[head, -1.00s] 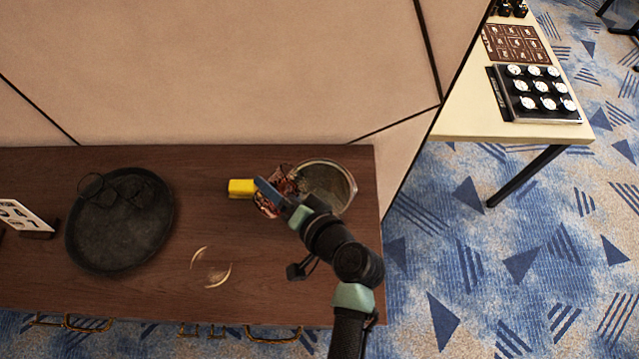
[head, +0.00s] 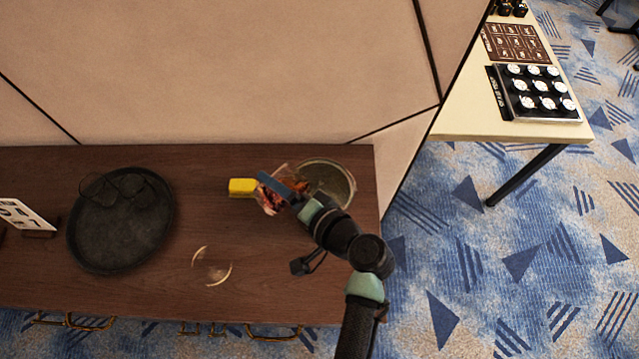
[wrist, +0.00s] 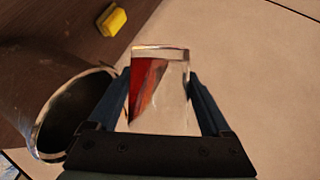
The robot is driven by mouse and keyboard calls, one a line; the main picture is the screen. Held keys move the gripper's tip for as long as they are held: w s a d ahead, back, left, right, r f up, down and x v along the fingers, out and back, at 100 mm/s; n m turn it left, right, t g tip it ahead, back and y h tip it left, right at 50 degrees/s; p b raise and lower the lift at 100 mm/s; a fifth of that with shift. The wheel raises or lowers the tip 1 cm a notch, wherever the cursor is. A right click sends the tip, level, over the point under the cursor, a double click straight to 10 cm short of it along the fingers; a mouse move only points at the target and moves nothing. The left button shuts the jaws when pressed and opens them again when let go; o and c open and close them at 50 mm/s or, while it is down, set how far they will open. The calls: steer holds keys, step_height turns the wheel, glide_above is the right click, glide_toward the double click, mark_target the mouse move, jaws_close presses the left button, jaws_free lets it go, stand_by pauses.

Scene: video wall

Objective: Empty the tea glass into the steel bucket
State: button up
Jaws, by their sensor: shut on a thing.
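My gripper (head: 274,188) is shut on the tea glass (head: 287,185), a clear glass with reddish-brown colour in it. In the wrist view the glass (wrist: 172,92) sits between both fingers, with a red wedge along its left side and a clear right side. The glass looks tilted; the exact angle is hard to tell. The steel bucket (head: 350,190) stands on the dark wooden cabinet, just right of the glass in the head view. Its shiny rim and dark inside show left of my gripper in the wrist view (wrist: 38,138). My gripper partly covers the glass in the head view.
A yellow block (head: 242,187) lies left of the glass. A clear round item (head: 229,274) lies nearer the front. A black round tray (head: 120,235) with dark items and a white card (head: 25,215) are farther left. A wall panel (head: 230,70) rises behind.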

steer(key=shift+d+f, duration=0.1)
stand_by(0.4)
steer(key=shift+w+d+r+m+y, duration=0.2)
steer(key=shift+w+d+m+y, duration=0.1)
steer(key=shift+d+m, duration=0.1)
steer(key=shift+w+d+r+m+y, duration=0.2)
steer(key=shift+d+m+y, duration=0.1)
steer(key=shift+m, duration=0.1)
stand_by(0.4)
steer(key=shift+d+f+m+y+b, duration=0.15)
steer(key=shift+f+m+y+b, duration=0.3)
steer(key=shift+b, duration=0.25)
stand_by(0.4)
steer(key=shift+w+d+r+m+y, duration=0.15)
steer(key=shift+r+m+y, duration=0.15)
steer(key=shift+m, duration=0.25)
